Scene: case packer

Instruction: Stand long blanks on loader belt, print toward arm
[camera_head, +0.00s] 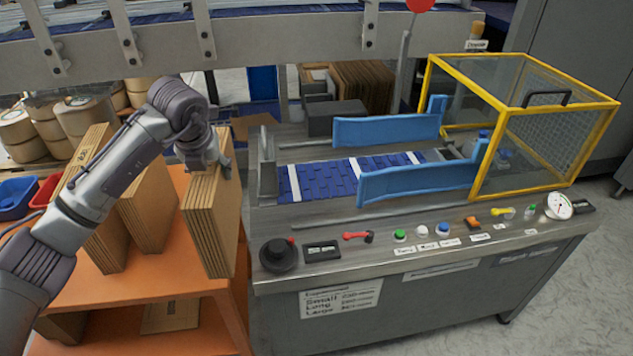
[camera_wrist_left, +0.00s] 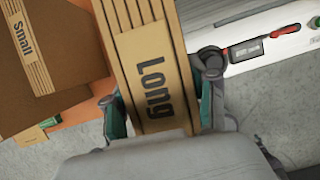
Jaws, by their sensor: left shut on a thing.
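My left gripper (camera_head: 222,165) is shut on a bundle of flat brown cardboard blanks (camera_head: 212,225) at the right edge of the orange cart. In the left wrist view the bundle (camera_wrist_left: 150,75) reads "Long" and sits between the two fingers (camera_wrist_left: 163,100). The bundle stands upright; I cannot tell whether its base touches the cart. The loader belt (camera_head: 325,178) is blue with white cross bars, lies to the right of the gripper, and carries no blanks. My right gripper is in neither view.
Blue side guides (camera_head: 390,130) flank the belt, and a yellow-framed guard (camera_head: 545,110) stands at its far right end. Other blank stacks (camera_head: 148,205) stand on the orange cart (camera_head: 150,278); one reads "Small" in the wrist view (camera_wrist_left: 25,45). Buttons and a black knob (camera_head: 279,255) line the machine's front.

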